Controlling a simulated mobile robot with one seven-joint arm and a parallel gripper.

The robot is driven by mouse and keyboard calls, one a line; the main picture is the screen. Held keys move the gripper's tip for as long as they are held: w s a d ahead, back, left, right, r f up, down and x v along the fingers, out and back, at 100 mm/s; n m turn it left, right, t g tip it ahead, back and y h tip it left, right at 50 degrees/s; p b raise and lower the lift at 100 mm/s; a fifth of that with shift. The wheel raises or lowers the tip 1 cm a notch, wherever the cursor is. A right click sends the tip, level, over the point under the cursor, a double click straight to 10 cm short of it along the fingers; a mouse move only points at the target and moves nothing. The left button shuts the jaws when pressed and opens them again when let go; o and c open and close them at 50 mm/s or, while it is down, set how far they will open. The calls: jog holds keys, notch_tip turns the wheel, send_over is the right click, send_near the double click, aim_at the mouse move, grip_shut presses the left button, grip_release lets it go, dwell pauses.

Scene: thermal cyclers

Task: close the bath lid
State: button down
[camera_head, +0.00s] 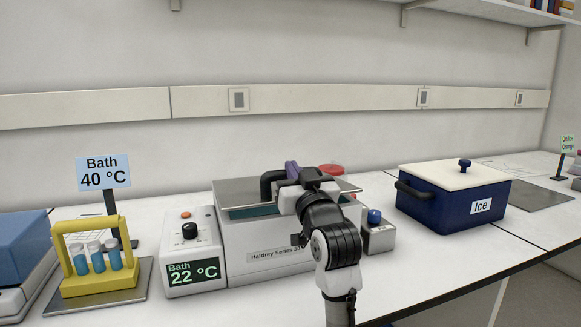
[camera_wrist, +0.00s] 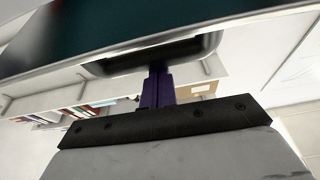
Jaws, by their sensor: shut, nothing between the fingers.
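The bath (camera_head: 265,247) is a light grey box labelled Haldrey Series, with a control unit (camera_head: 192,262) on its left reading "Bath 22 °C". Its brushed metal lid (camera_head: 238,191) sits above it, and a teal strip shows beneath the lid edge. A black handle (camera_head: 267,184) stands at the lid, partly hidden by my gripper (camera_head: 292,170). My gripper has purple fingers, pressed together and empty. In the wrist view the fingers (camera_wrist: 157,88) reach up to the dark handle (camera_wrist: 150,57) at the metal edge; contact is unclear. My arm hides the lid's right part.
A yellow rack (camera_head: 100,283) with blue tubes and a "Bath 40 °C" sign (camera_head: 103,172) stand left. A small box with a blue knob (camera_head: 376,238) is close on the right, with a red object (camera_head: 331,169) behind. A blue ice box (camera_head: 455,205) stands farther right.

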jog(key=shift+s+d+f+b, duration=0.1)
jog(key=shift+s+f+b, duration=0.2)
jog(key=shift+f, duration=0.55)
jog(key=shift+s+f+b, duration=0.15)
jog(key=shift+f+b, duration=0.2)
jog(key=shift+f, duration=0.45)
